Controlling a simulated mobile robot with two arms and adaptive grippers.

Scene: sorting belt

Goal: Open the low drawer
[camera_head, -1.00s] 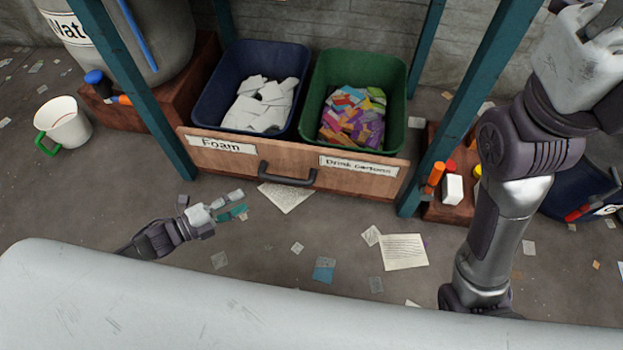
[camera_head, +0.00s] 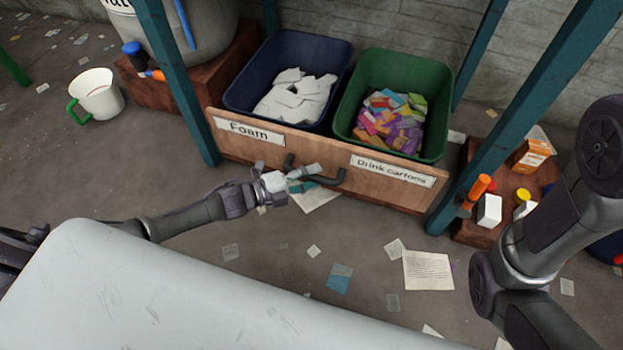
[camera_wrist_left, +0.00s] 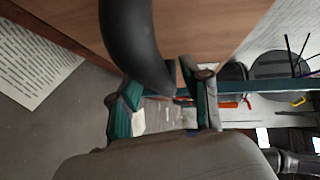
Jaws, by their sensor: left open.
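The low drawer (camera_head: 293,152) has a wooden front with a "Foam" label at its left and a "Drink cartons" label at its right. Its dark curved handle (camera_head: 330,181) is at the middle of the front; it also shows large and close in the left wrist view (camera_wrist_left: 134,40). My left gripper (camera_head: 305,181) is open at the left part of the handle. In the left wrist view its teal fingers (camera_wrist_left: 163,112) are spread, with the handle's curved end close to them. I cannot tell whether they touch. My right arm shows at the right, its gripper out of view.
A blue bin (camera_head: 307,50) with white foam and a green bin (camera_head: 444,76) with cartons stand behind the drawer front. Teal posts (camera_head: 179,84) flank it. Papers (camera_head: 428,270) lie on the floor.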

